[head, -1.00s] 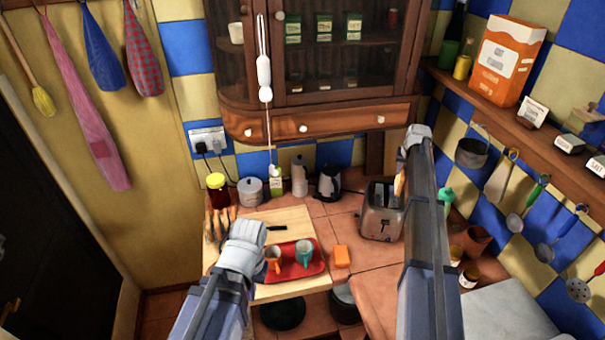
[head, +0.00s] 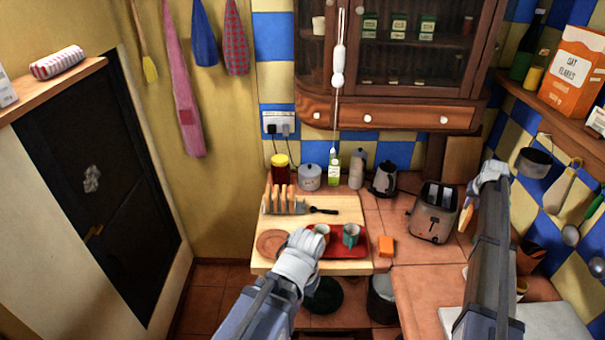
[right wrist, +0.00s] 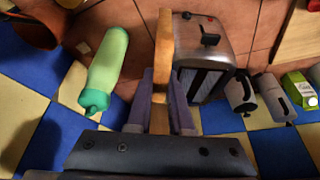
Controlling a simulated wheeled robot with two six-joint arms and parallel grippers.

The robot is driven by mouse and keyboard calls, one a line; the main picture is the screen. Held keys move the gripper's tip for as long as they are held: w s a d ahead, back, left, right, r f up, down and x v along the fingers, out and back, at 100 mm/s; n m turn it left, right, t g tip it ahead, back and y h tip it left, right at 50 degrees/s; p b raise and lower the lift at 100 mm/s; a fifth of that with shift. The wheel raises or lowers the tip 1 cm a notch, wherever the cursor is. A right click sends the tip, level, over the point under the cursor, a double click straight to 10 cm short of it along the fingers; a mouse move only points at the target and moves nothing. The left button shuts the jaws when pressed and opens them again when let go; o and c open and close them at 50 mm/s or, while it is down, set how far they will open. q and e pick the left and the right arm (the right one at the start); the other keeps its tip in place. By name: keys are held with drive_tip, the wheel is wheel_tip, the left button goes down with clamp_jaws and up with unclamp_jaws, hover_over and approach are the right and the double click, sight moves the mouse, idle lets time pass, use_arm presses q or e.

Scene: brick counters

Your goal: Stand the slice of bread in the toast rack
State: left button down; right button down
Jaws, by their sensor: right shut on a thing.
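The slice of bread (head: 466,214) is a thin tan strip just right of the steel toaster (head: 433,217) in the head view, partly behind my right arm. In the right wrist view the bread (right wrist: 164,50) is upright, edge-on, between both fingers of my right gripper (right wrist: 160,100), which is shut on it. The toast rack (head: 288,210) stands at the back left of the pale wooden board, with several toast slices in it. My left gripper (head: 302,242) is over the left part of the red tray; its fingertips are hidden.
The red tray (head: 356,252) holds two cups. A green bottle (right wrist: 108,60) stands near the bread. Tiles before the toaster are clear.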

sight(462, 226)
drive_tip(key=f+b, duration=0.9)
drive_tip(key=f, duration=0.1)
drive_tip(key=shift+s, duration=0.2)
drive_tip(key=shift+r, duration=0.1)
